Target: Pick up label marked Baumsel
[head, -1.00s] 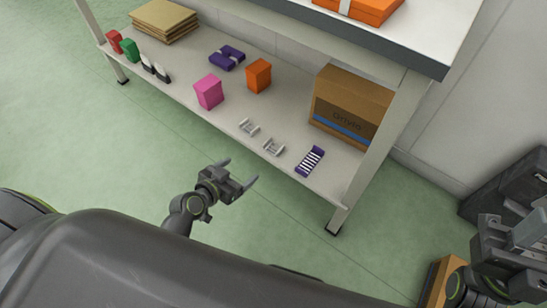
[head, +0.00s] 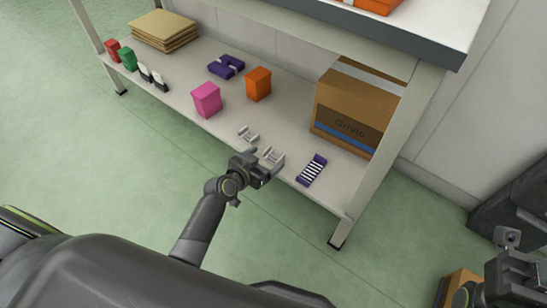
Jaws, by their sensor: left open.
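Two small pale grey pieces lie on the lower shelf: one (head: 249,134) further left, the other (head: 273,156) nearer the shelf's front edge. I cannot read Baumsel on either, and no label with that name is legible in the head view. My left gripper (head: 266,165) is open at the shelf's front edge, right by the nearer grey piece and partly overlapping it in the picture. I cannot tell whether they touch. My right gripper (head: 512,262) is at the lower right, partly cut off, and its jaws are unclear.
The shelf (head: 190,105) also holds a purple-and-white striped item (head: 312,169), a pink box (head: 207,99), an orange box (head: 258,84), a purple pack (head: 226,66), a cardboard carton (head: 352,112) and stacked brown sheets (head: 163,30). A shelf leg (head: 375,160) stands at right.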

